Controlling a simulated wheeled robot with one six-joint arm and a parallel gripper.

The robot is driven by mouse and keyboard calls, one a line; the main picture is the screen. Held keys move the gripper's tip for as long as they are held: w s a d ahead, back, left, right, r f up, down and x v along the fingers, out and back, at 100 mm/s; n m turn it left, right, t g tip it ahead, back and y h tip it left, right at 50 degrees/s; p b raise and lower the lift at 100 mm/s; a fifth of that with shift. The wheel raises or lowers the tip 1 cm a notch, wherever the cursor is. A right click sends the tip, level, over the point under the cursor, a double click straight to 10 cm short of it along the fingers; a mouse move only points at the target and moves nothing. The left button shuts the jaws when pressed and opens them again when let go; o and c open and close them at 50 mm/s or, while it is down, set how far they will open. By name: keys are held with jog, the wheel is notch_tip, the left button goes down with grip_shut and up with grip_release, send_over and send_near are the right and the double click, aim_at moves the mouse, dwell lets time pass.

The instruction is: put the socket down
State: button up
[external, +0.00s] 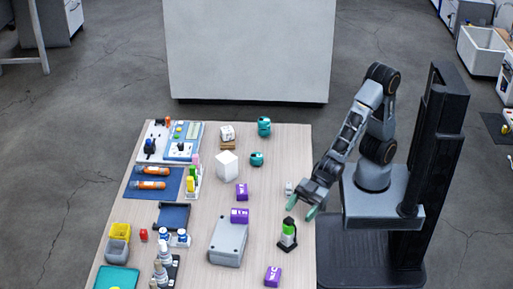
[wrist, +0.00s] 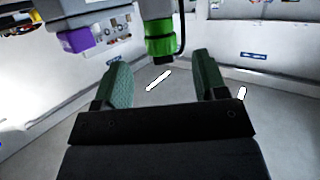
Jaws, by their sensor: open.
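My gripper (external: 301,207) hangs over the right edge of the table, its two green fingers spread apart. It also shows in the wrist view (wrist: 161,70) with nothing between the fingers. A small whitish piece (external: 289,187) lies on the table just behind the gripper; it is too small to tell whether it is the socket. No other thing is clearly the socket. A black and green bottle-like device (external: 288,235) stands upright on the table, nearer the camera than the gripper. In the wrist view a green and dark device (wrist: 160,42) shows beyond the fingers.
The wooden table (external: 262,191) has bare room left of my gripper. Purple boxes (external: 242,191) and a grey case (external: 229,241) stand farther left. A white block (external: 227,165) and teal items (external: 257,159) are toward the back. The left side is crowded.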

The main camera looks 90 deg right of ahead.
jog(key=shift+v, duration=2.75)
jog(key=w+d+f+m+h, duration=0.1)
jog(key=w+d+m+h, duration=0.3)
jog(key=d, duration=0.6)
jog(key=w+d+f+m+h, duration=0.1)
jog(key=w+d+m+h, duration=0.15)
jog(key=d+h, duration=0.45)
jog(key=s+d+m+g+h, duration=0.1)
jog(key=s+d+m+g, duration=0.4)
jog(key=d, duration=0.9)
jog(key=s, duration=0.3)
jog(key=shift+s+d+r, duration=0.2)
jog(key=shift+d, duration=0.2)
jog(key=shift+p, duration=0.3)
